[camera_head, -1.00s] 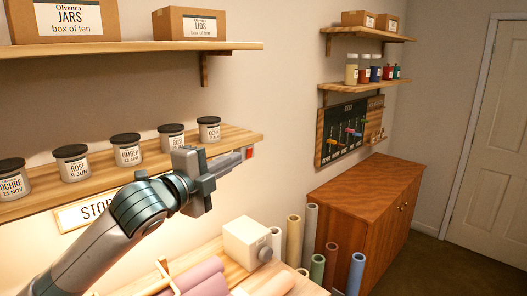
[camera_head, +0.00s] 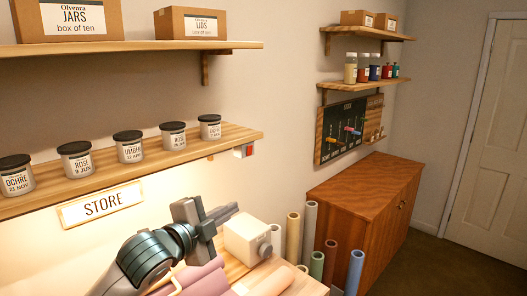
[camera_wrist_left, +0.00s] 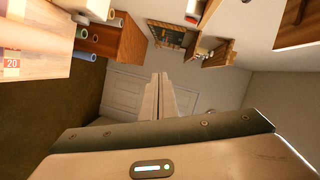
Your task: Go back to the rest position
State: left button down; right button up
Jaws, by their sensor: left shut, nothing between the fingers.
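My left gripper (camera_head: 222,213) is shut and empty in the head view. It is below the jar shelf (camera_head: 225,138), to the right of the STORE sign and beside the white box with a knob (camera_head: 246,238). Its shut fingers also show in the left wrist view (camera_wrist_left: 160,80), with nothing between them. My right gripper is in neither view.
Several labelled jars (camera_head: 130,146) with black lids stand on the shelf. Pink rolls (camera_head: 205,280) lie on the table below my left wrist. Upright coloured tubes (camera_head: 293,238) stand near the wooden cabinet (camera_head: 352,215). Open floor lies before the white door (camera_head: 490,140).

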pick_arm(q)
jog(key=s+a+f+n+g+y, duration=0.25)
jog(key=s+f+n, duration=0.35)
jog(key=f, duration=0.7)
jog(key=s+a+f+n+g+y, duration=0.25)
jog(key=s+f, duration=0.55)
jog(key=f, duration=0.6)
jog(key=s+a+f+n+g+y, duration=0.1)
jog(key=s+a+f+n+g, duration=0.15)
jog(key=s+f, duration=0.45)
jog(key=s+a+f+n+g+y, duration=0.1)
jog(key=s+a+f+n, duration=0.25)
jog(key=s, duration=0.75)
jog(key=s+a+f+n+g, duration=0.25)
jog(key=s+f, duration=0.25)
jog(key=s, duration=0.5)
notch_tip(320, 180, down, 34)
jog(key=g+b, duration=0.1)
jog(key=b, duration=0.6)
jog(key=s+a+f+b, duration=0.2)
jog(key=s+f+b, duration=0.1)
jog(key=s+f, duration=0.6)
jog(key=s+a+f+g+b, duration=0.1)
jog(key=s+f+b, duration=0.2)
jog(key=s+f, duration=0.7)
notch_tip(320, 180, down, 7)
jog(key=shift+a+r+y, duration=0.2)
jog(key=shift+a+y, duration=0.1)
jog(key=shift+a, duration=0.1)
